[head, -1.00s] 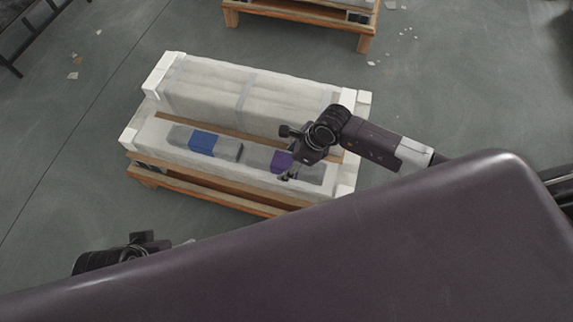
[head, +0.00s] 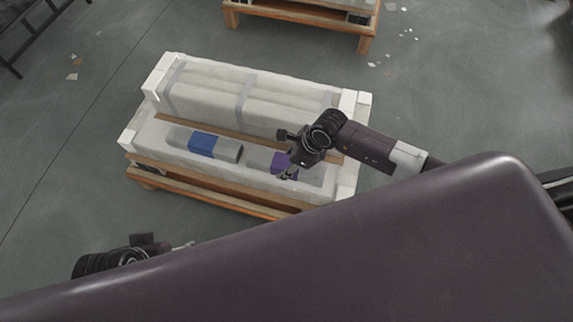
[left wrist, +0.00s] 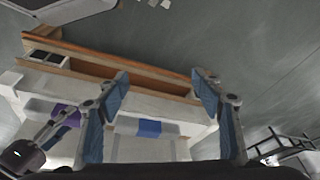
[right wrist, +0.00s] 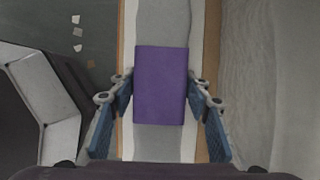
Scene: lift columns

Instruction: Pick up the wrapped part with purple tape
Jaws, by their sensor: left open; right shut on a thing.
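The wrapped part with purple tape (head: 280,161) is a long grey bundle on the front ledge of the white-padded pallet (head: 130,138). In the right wrist view its purple band (right wrist: 161,85) lies between the two fingers. My right gripper (head: 286,174) is shut on it at the band, and partly covers it in the head view. I cannot tell any gap beneath the part. A similar grey part with blue tape (head: 201,144) lies to its left, apart from it. My left gripper (left wrist: 162,88) is open and empty, low at the left in the head view (head: 188,245).
A long pale wrapped bundle (head: 240,95) lies along the pallet's back, behind a brown strip. Another wooden pallet (head: 300,28) stands farther back. A dark metal frame (head: 30,40) is at the far left. The grey floor between is mostly clear, with small scraps.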

